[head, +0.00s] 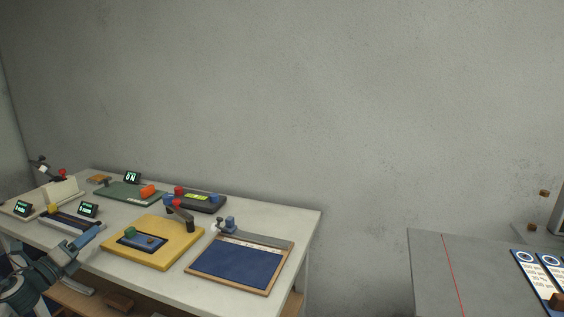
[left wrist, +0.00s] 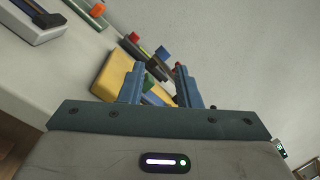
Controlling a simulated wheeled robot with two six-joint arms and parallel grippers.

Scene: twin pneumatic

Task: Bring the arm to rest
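My left gripper (head: 78,247) comes in at the lower left of the head view, over the front left part of the white table (head: 225,270). In the left wrist view its two blue fingers (left wrist: 157,85) stand apart with a gap between them. Nothing is held in that gap. Beyond the fingers lies the yellow board (left wrist: 112,75), which also shows in the head view (head: 182,254), to the right of the gripper and apart from it. My right gripper is in neither view.
A blue panel with a hinged arm (head: 238,265) lies at the table's right. A green board (head: 125,192), a dark unit with red and blue knobs (head: 205,204) and small displays stand behind. A grey table (head: 432,275) with a red line is at the right, across a gap.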

